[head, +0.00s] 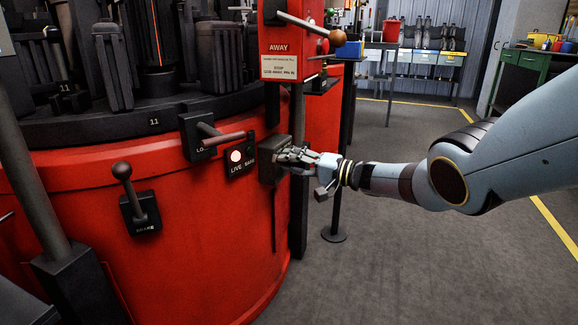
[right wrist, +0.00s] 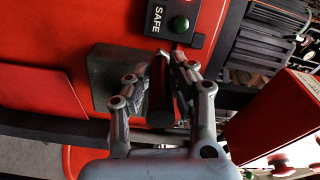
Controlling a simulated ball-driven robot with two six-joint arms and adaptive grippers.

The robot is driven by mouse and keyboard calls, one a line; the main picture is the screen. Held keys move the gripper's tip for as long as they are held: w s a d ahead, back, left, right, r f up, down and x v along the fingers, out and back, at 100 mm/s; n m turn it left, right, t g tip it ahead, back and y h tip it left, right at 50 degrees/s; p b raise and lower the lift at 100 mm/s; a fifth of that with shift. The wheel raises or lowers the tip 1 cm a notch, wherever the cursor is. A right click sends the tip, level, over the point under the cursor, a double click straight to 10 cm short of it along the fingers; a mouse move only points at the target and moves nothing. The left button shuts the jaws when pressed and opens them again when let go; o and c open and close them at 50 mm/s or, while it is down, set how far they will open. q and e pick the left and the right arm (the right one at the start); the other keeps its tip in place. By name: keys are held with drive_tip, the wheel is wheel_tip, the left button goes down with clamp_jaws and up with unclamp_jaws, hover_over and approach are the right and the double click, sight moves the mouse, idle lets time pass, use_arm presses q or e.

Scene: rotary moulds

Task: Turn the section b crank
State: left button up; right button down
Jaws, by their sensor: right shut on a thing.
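A dark box (head: 267,168) is fixed to the side of the red round machine. My right gripper (head: 286,156) is at this box, with its arm coming in from the right. In the right wrist view the gripper (right wrist: 160,78) is shut on a dark crank handle (right wrist: 161,105) that stands out from the box (right wrist: 103,75), one finger on each side. In the head view my fingers hide most of this handle. No section b label is readable. My left gripper is not in view.
A LIVE/SAFE panel (head: 241,160) with a lit lamp is just left of the box. A lever with a brown knob (head: 121,171) and a brown-gripped handle (head: 222,138) stick out further left. A dark post (head: 338,165) stands behind my wrist. The grey floor (head: 400,270) at right is clear.

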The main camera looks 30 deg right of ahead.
drive_tip(key=shift+w+d+r, duration=0.1)
drive_tip(key=shift+r, duration=0.2)
drive_tip(key=c, duration=1.2)
unclamp_jaws()
drive_tip(key=shift+f, duration=0.1)
drive_tip(key=shift+o, duration=0.2)
drive_tip(key=shift+s+d+f, duration=0.15)
drive_tip(key=shift+s+d, duration=0.1)
drive_tip(key=shift+s, duration=0.15)
drive_tip(key=v, duration=1.1)
drive_tip(key=shift+d, duration=0.1)
